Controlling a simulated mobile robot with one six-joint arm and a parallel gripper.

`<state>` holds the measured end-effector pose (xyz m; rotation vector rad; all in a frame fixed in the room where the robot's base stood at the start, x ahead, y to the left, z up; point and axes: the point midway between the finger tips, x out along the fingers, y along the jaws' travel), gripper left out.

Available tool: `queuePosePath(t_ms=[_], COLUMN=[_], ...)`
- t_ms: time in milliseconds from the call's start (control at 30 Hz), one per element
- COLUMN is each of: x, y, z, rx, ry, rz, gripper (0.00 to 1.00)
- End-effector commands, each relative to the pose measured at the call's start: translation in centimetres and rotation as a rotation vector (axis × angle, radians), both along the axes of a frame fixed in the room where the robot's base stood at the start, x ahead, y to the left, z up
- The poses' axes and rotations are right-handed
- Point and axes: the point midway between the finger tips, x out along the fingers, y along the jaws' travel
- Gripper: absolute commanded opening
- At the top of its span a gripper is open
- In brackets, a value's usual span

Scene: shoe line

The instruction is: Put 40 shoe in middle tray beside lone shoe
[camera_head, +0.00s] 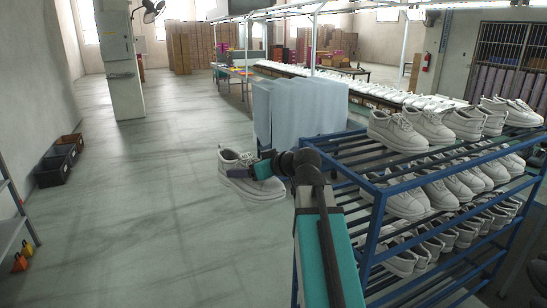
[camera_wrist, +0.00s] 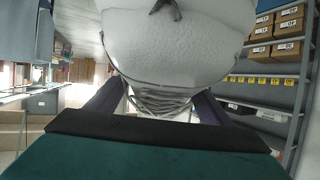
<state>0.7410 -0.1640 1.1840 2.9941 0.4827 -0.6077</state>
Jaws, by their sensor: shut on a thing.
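My gripper (camera_head: 244,172) is shut on a white-grey lace-up shoe (camera_head: 236,185) and holds it in the air, left of the blue rack. In the wrist view the shoe (camera_wrist: 180,45) fills the upper middle, with its laces between the two dark fingers of my gripper (camera_wrist: 152,108). No size number is readable on it. The blue rack (camera_head: 368,225) on the right has stacked tiers with rows of similar white shoes. White shoes (camera_head: 408,200) stand on its middle tier. I cannot tell which tray is the middle one or which shoe is the lone one.
Pale blue-grey panels (camera_head: 310,112) stand behind the held shoe, close to the rack. A long line of white shoes (camera_head: 330,82) runs behind. Dark bins (camera_head: 58,162) lie by the left wall. Shelves with brown boxes (camera_wrist: 276,50) show in the wrist view.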

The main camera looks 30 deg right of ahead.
Motion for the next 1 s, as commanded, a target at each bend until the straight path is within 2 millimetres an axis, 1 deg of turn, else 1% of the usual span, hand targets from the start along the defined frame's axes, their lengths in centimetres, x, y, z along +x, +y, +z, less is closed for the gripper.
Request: queuePosePath(t_ms=[33, 200, 400, 600, 700, 800, 900, 1000], x=[0.4, 1.9, 3.2, 4.2, 4.7, 5.3, 5.8, 6.2], y=[1.6, 5.8, 10.5, 14.6, 16.3, 17.4, 17.8, 17.7], z=[-0.7, -3.0, -5.6, -7.9, -8.7, -9.0, -8.8, -8.3], rx=[0.001, -0.001, -0.003, -0.010, -0.015, -0.017, -0.018, -0.017], ry=[0.001, 0.009, 0.018, 0.025, 0.022, 0.016, 0.008, 0.001], rz=[0.008, 0.013, 0.000, -0.041, -0.076, -0.122, -0.168, -0.216], gripper=[0.41, 0.41, 0.41, 0.41, 0.41, 0.41, 0.41, 0.41])
